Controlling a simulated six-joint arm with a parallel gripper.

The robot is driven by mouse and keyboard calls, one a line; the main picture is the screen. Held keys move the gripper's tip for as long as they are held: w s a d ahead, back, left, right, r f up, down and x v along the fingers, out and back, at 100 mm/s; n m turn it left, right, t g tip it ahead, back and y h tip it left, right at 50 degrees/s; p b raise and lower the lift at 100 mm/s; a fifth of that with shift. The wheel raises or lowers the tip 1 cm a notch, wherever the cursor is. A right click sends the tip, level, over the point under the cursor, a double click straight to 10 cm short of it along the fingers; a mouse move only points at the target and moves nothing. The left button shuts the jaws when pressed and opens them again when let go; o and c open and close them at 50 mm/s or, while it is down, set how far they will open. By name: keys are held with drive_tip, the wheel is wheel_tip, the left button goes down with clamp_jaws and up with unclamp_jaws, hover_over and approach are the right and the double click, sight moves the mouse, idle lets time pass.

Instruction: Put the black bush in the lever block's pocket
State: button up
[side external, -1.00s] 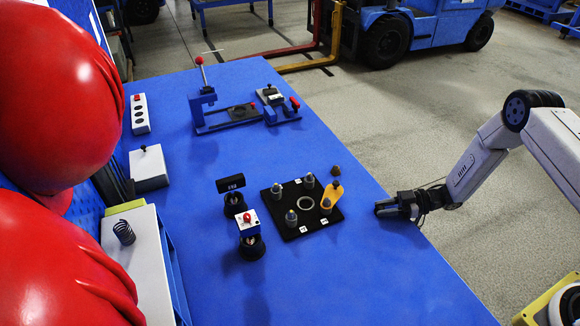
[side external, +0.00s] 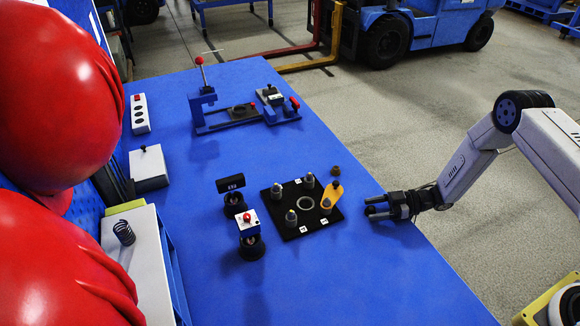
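A small dark round piece (side external: 336,171), possibly the black bush, lies on the blue table just behind the black plate's right corner; it is too small to see a bore. A blue fixture with a red-knobbed lever (side external: 208,95) stands at the back of the table. A smaller block with a red-tipped handle (side external: 280,104) is beside it. I cannot tell which of these is the lever block, and no pocket shows clearly. My gripper (side external: 371,205) is low over the table's right side, apart from the dark piece, with its fingers spread and nothing seen between them.
A black plate (side external: 313,229) with several grey pegs, a ring and a yellow link (side external: 332,195) is left of my gripper. A small display (side external: 230,184) and a red-button box (side external: 248,220) stand beside it. Red balloon-like shapes (side external: 60,90) cover the left. The front table is clear.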

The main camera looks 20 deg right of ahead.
drive_tip(key=shift+v, duration=3.9)
drive_tip(key=shift+w+f, duration=0.1)
drive_tip(key=shift+w, duration=0.05)
